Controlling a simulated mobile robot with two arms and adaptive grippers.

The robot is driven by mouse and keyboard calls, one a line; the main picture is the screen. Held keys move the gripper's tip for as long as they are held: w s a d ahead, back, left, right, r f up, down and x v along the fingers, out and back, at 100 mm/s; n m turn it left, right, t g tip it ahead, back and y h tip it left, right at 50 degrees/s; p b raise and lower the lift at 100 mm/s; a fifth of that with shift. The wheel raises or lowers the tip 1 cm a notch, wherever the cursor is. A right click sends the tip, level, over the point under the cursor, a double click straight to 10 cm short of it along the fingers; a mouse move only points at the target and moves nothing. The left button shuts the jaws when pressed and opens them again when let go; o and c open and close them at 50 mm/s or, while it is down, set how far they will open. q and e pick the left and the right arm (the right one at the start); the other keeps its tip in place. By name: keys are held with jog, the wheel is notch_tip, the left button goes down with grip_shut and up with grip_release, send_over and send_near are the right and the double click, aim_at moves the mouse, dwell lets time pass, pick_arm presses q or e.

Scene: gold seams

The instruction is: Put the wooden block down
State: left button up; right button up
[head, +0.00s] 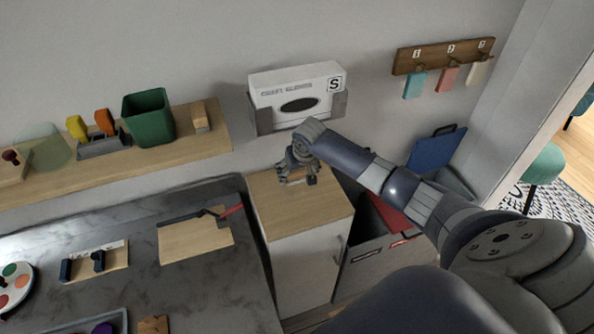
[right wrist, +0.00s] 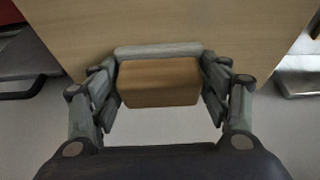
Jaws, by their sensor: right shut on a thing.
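My right gripper (head: 298,179) is over the wooden top of a white cabinet (head: 318,212) in the head view. In the right wrist view its two fingers (right wrist: 160,88) are shut on the sides of the wooden block (right wrist: 158,84). The block is a plain brown box, with a pale grey strip along its far edge. The cabinet top (right wrist: 165,18) shows beyond the block. I cannot tell whether the block touches it. In the head view the gripper mostly hides the block. My left gripper is not in view.
A glove box (head: 297,92) hangs on the wall behind the gripper. A wooden shelf (head: 215,140) at left carries a green bin (head: 148,117) and another small block (head: 200,117). A cutting board (head: 195,241) lies on the counter. The cabinet top's front is clear.

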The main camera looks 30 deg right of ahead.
aim_at(299, 171)
jog(key=o, duration=1.2)
jog(key=shift+f, duration=0.15)
jog(key=shift+c, duration=0.2)
jog(key=shift+r, duration=0.3)
jog(key=v, duration=0.2)
jog(key=b+v, duration=0.1)
jog(key=v, duration=0.2)
jog(key=shift+s+f, duration=0.15)
jog(key=shift+s, duration=0.2)
jog(key=s, duration=0.3)
jog(key=s+a+b, duration=0.1)
jog(key=s, duration=0.2)
jog(key=s+a, duration=0.1)
jog(key=s, duration=0.2)
jog(key=shift+s+a+b, duration=0.2)
jog(key=shift+b, duration=0.1)
jog(key=shift+s+a, duration=0.2)
jog(key=shift+s, duration=0.6)
